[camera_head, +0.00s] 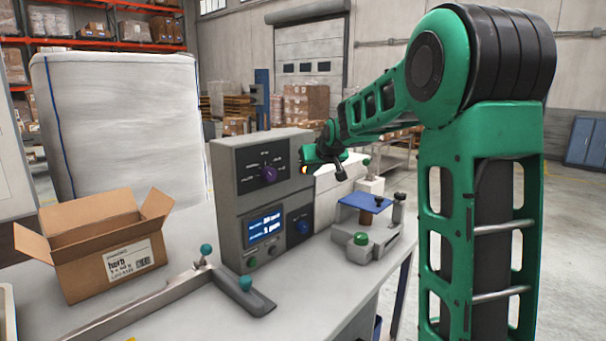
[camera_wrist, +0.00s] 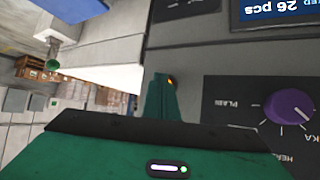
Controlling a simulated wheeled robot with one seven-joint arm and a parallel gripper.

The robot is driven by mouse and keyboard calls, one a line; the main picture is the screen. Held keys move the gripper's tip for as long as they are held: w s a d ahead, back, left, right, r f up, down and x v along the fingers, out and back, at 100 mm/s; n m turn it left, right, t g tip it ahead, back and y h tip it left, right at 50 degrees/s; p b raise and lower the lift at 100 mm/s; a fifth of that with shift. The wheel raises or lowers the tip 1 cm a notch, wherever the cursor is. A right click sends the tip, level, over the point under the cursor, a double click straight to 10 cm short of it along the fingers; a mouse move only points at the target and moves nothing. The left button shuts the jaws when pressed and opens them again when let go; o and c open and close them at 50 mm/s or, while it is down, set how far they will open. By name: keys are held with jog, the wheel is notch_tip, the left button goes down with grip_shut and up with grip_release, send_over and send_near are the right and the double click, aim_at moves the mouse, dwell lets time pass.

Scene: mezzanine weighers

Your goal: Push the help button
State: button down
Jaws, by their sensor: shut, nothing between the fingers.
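A grey control console (camera_head: 227,205) stands on the bench, with a purple knob (camera_head: 269,174) and a blue screen (camera_head: 264,229). A small orange lit spot (camera_head: 304,169) shows near the console's upper right edge, beside my gripper (camera_head: 313,158). In the wrist view the orange spot (camera_wrist: 171,82) shows at the tip of my green shut fingers (camera_wrist: 164,95), mostly hidden behind them. It may be a button; no help label is readable. I cannot tell whether the fingers touch it. The purple knob (camera_wrist: 288,106) appears to the right in the wrist view. My gripper is empty.
A blue knob (camera_head: 301,227) and small buttons (camera_head: 251,262) sit low on the console. A fixture with a green button (camera_head: 361,239) stands right. An open cardboard box (camera_head: 93,262) and a grey angled bar (camera_head: 150,301) with teal knobs lie left.

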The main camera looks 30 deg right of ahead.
jog(key=shift+s+d, duration=0.1)
jog(key=shift+s, duration=0.2)
jog(key=s, duration=0.2)
jog(key=s+d, duration=0.2)
jog(key=s, duration=0.1)
jog(key=shift+s, duration=0.3)
dwell(0.3)
jog(key=shift+s, duration=0.1)
jog(key=s+a+f+m+g, duration=0.1)
jog(key=s+a+f+g, duration=0.2)
jog(key=s, duration=1.1)
jog(key=s+a+f+m+g+y, duration=0.1)
jog(key=s+f+g, duration=0.3)
jog(key=s+f, duration=0.4)
jog(key=s+a+f+m+g+y, duration=0.1)
jog(key=s+a+f+m+g, duration=0.1)
jog(key=s, duration=1.9)
notch_tip(320, 180, down, 4)
jog(key=a+g, duration=0.1)
jog(key=a, duration=0.1)
jog(key=shift+s+a+r+g, duration=0.15)
jog(key=shift+a+g, duration=0.15)
jog(key=shift+g, duration=0.1)
